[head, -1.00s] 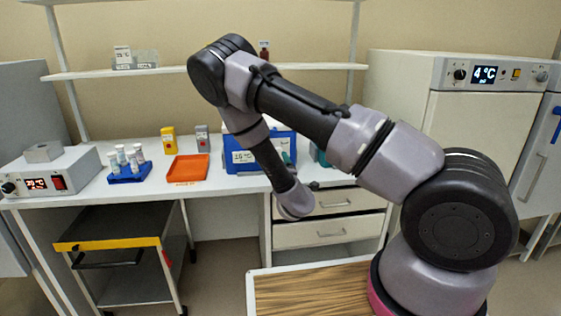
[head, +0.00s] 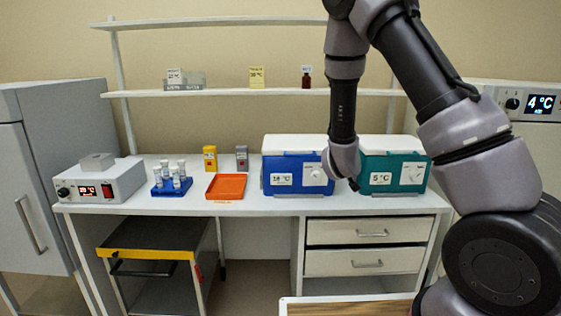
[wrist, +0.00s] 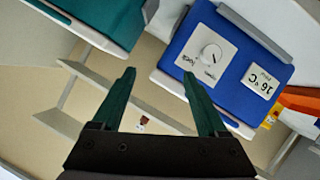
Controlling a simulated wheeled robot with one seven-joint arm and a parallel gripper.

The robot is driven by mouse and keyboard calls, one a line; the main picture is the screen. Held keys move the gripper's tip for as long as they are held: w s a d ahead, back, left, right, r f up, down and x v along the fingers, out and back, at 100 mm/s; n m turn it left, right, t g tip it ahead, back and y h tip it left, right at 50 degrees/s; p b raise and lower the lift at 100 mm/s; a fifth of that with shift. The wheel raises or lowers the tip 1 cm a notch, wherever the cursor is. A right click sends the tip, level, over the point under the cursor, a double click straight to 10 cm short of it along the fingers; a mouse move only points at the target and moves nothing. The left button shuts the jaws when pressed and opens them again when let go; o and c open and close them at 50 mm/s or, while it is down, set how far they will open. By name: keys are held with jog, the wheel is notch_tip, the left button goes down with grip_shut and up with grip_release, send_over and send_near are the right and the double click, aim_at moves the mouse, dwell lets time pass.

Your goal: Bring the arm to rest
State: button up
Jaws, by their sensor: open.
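My gripper (wrist: 158,100) shows in the wrist view with its two green fingers apart and nothing between them. In the head view the arm rises at the right and its forearm hangs down in front of the blue and teal boxes; the fingers are too small there to make out clearly. The blue box (wrist: 240,75), labelled 16 °C with a dial, is beyond the right finger in the wrist view. It stands on the bench in the head view (head: 284,178). The teal box (head: 385,178), labelled 5 °C, stands to its right.
On the bench (head: 300,207) are a heater block (head: 98,180), a blue vial rack (head: 172,186), an orange tray (head: 226,187), and yellow (head: 210,157) and grey (head: 242,158) containers. A shelf (head: 240,93) runs above. A cart (head: 150,240) stands below; a white unit (head: 530,130) is at right.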

jog(key=s+d+r+m+g+y, duration=0.1)
jog(key=s+r+m+g+y, duration=0.15)
jog(key=s+r, duration=0.5)
jog(key=s+d+r+m+g+y, duration=0.1)
jog(key=s+r+m+y, duration=0.3)
jog(key=r, duration=0.7)
jog(key=s+d+r+g, duration=0.1)
jog(key=s+r, duration=0.2)
jog(key=s, duration=0.7)
jog(key=s+d+r+g+h, duration=0.1)
jog(key=s+r, duration=0.2)
jog(key=s, duration=0.8)
jog(key=shift+s+d+r+m, duration=0.15)
jog(key=shift+r+m, duration=0.15)
jog(key=shift+m, duration=0.15)
jog(key=shift+g+h, duration=0.25)
